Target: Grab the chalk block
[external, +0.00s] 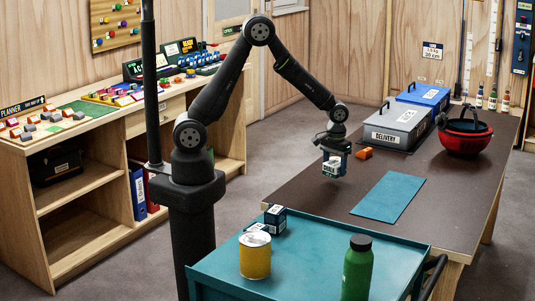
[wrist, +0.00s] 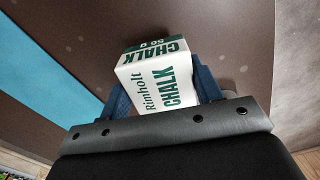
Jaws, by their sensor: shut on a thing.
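The chalk block (wrist: 155,80) is a white box with green "Rimholt CHALK" lettering, seen close up in the wrist view. My gripper (wrist: 160,98) is shut on it, one blue finger on each side. In the external view, my gripper (external: 336,158) points down over the brown table (external: 305,193), and the chalk block (external: 332,167) shows small and pale at its fingers. It looks held above the table top, though the exact gap is hard to tell.
An orange block (external: 365,153) lies just right of my gripper. A teal mat (external: 388,197) is on the table. Behind stand a grey delivery box (external: 397,125), a blue box (external: 424,96) and a red bowl (external: 465,138). The teal cart (external: 310,240) in front holds a yellow tin, a green bottle and dark boxes.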

